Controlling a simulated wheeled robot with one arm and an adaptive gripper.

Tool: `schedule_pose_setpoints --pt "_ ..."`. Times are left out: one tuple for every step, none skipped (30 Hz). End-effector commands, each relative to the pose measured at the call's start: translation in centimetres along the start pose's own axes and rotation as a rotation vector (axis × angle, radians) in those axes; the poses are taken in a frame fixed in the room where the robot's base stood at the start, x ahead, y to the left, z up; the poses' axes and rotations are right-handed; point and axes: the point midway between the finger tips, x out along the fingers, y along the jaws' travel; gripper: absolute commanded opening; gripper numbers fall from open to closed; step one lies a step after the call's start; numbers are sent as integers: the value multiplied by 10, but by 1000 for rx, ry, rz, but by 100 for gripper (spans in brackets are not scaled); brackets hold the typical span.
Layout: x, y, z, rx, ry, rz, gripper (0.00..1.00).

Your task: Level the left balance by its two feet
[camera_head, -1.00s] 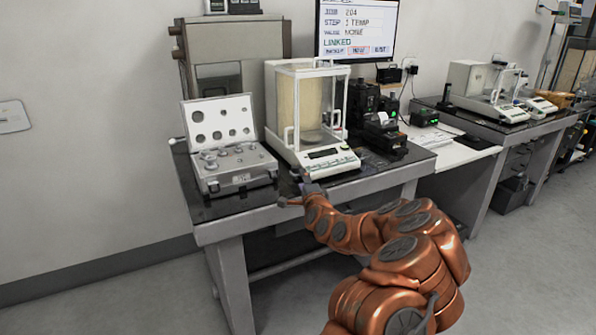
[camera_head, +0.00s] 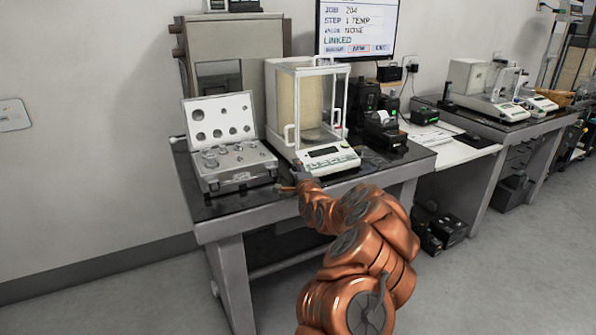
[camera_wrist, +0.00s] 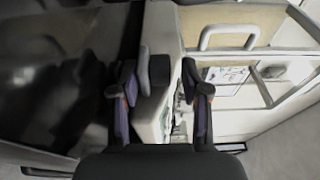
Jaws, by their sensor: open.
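The left balance (camera_head: 328,161) is a white instrument with a tall glass draft shield (camera_head: 309,100), standing on the near dark-topped table (camera_head: 375,173). My gripper (camera_head: 297,178) is low at the balance's front left corner. In the wrist view my gripper (camera_wrist: 162,103) has its two dark fingers apart. The white balance body (camera_wrist: 168,35) shows beyond and between them. A dark grey rounded piece (camera_wrist: 159,69) sits between the fingers by the balance's edge; it may be a levelling foot. I cannot tell whether a finger touches it. The second foot and the level bubble cannot be made out.
An open weight case (camera_head: 237,170) stands close to the left of my gripper. A small black printer (camera_head: 383,135) is right of the balance, and a monitor (camera_head: 356,28) is behind. Another balance (camera_head: 490,95) stands on the far right table. The floor in front is clear.

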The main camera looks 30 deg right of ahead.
Motion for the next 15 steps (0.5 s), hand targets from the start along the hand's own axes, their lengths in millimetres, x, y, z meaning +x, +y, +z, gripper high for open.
schedule_pose_setpoints --pt "0 0 0 0 0 0 46" --pt "0 0 0 0 0 0 46" --pt "0 0 0 0 0 0 46" --pt "0 0 0 0 0 0 46" --pt "0 0 0 0 0 0 46" --pt "0 0 0 0 0 -1 43" --pt "0 0 0 0 1 -1 40" --pt "0 0 0 0 1 -1 37" --pt "0 0 0 0 1 -1 33" --pt "0 0 0 0 1 -1 30" --pt "0 0 0 0 1 -1 26" --pt "0 0 0 0 1 -1 22" --pt "0 0 -1 0 1 -1 19" --pt "0 0 -1 0 1 -1 16" --pt "0 0 -1 0 1 -1 12"
